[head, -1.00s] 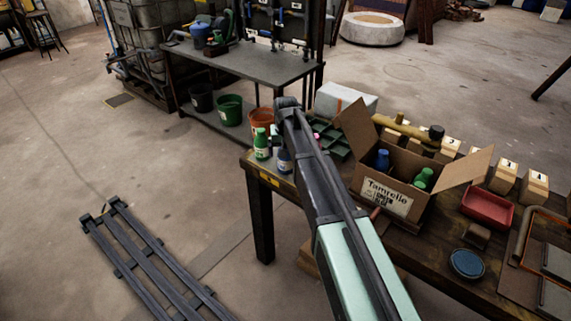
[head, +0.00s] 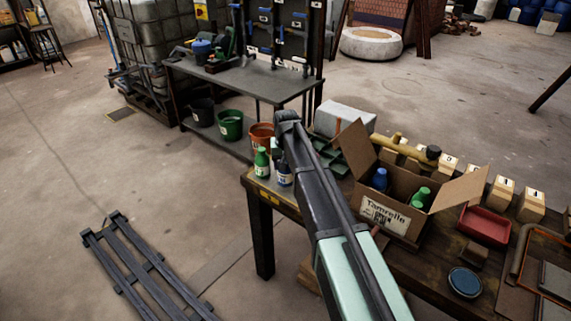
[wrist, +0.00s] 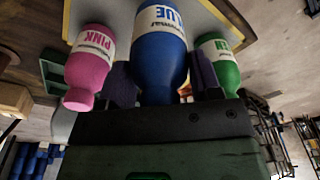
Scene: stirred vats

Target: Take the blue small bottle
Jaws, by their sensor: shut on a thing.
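The blue small bottle (wrist: 160,55) with a white BLUE label is between the two fingers of my gripper (wrist: 161,82) in the wrist view. My gripper is shut on it. In the head view the bottle (head: 284,176) shows partly beside my arm, which hides the gripper. A pink bottle (wrist: 90,62) and a green bottle (wrist: 218,63) stand on either side of it in the wrist view. The green bottle (head: 262,163) also shows near the table's left corner in the head view. I cannot tell whether the blue bottle touches the table.
An open cardboard box (head: 391,215) on the table holds another blue bottle (head: 380,179) and green bottles (head: 421,197). A green divided tray (head: 333,159) lies behind my arm.

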